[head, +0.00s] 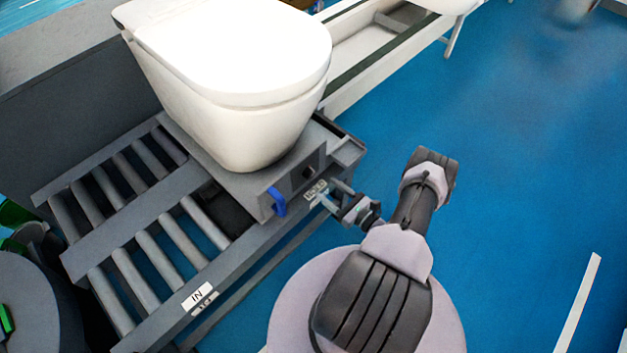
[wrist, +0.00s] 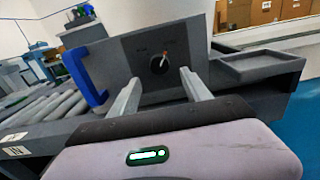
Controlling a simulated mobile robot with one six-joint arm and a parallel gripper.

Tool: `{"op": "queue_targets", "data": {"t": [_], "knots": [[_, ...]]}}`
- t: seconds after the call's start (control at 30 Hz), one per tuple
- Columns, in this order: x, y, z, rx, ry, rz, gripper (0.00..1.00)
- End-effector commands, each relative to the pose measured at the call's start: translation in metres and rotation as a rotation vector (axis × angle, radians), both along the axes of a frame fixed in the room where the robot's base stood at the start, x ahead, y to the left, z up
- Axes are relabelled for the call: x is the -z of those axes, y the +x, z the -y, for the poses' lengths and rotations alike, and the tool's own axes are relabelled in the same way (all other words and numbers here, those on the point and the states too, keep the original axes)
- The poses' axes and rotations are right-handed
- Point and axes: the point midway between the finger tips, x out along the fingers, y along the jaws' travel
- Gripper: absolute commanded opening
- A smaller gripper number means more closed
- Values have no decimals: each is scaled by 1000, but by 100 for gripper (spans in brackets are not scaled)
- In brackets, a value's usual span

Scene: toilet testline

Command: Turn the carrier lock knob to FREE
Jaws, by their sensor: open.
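The carrier lock knob (wrist: 159,64) is a small round dark knob on the grey front panel of the carrier (wrist: 130,50). Its light and reddish pointer mark points up and slightly right. Small labels sit above it to the left and right, too blurred to read. In the head view the knob (head: 308,172) shows as a dark spot below the toilet. My gripper (wrist: 161,80) is open and empty, facing the panel. Its two fingers lie left and right of the knob in the wrist view, with the tips a little lower. Contact cannot be told. My gripper (head: 325,193) also shows in the head view.
A blue handle (head: 277,200) sticks out of the panel left of the knob. A white toilet (head: 235,60) stands on the carrier. A roller conveyor (head: 150,240) marked IN runs to the left. A grey tray (wrist: 258,66) juts out right of the panel. Blue floor is clear at right.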

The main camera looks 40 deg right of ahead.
Motion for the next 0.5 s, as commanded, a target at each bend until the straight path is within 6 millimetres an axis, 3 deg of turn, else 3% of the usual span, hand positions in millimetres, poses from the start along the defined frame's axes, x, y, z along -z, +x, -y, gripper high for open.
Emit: {"op": "queue_targets", "data": {"t": [0.1, 0.2, 0.5], "knots": [[3, 32, -4, -7, -1, 0, 56], [2, 50, -5, -4, -2, 0, 56], [0, 67, -6, 0, 1, 0, 56]]}}
